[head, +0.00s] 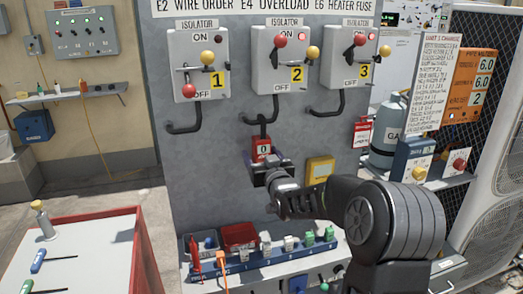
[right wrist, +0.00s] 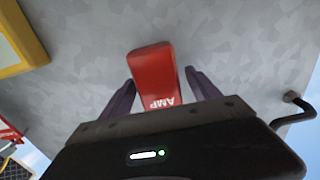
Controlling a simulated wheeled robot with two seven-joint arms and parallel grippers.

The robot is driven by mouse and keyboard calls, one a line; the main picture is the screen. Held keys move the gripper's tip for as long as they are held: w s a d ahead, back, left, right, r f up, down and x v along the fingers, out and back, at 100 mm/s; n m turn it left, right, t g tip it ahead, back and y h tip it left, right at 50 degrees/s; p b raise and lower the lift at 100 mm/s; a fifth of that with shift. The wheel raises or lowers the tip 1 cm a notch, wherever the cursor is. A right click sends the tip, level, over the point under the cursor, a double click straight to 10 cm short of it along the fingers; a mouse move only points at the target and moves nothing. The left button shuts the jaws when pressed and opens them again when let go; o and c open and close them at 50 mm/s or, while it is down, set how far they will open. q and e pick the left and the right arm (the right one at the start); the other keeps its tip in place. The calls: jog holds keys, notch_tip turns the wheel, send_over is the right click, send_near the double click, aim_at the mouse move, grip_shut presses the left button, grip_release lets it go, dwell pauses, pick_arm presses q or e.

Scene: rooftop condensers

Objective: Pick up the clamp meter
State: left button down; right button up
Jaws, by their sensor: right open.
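The clamp meter (head: 261,149) is a red block with a white "0" face, at the grey panel below isolator 2. In the right wrist view the red clamp meter (right wrist: 152,75) shows the letters AMP and lies between the two purple fingers. My right gripper (head: 269,171) is just below and in front of it in the head view. The fingers are open, one on each side of the meter, with a visible gap at least on the right. The meter's lower part is hidden by the gripper. My left gripper is not in view.
A yellow box (head: 320,169) sits on the panel right of the meter. Dark hooks (head: 327,104) hang below the isolators. A blue rack (head: 262,262) with several small parts runs below my right arm. A red-edged white cart (head: 85,250) stands at the left.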

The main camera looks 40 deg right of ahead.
dwell(0.6)
grip_shut()
dwell(0.6)
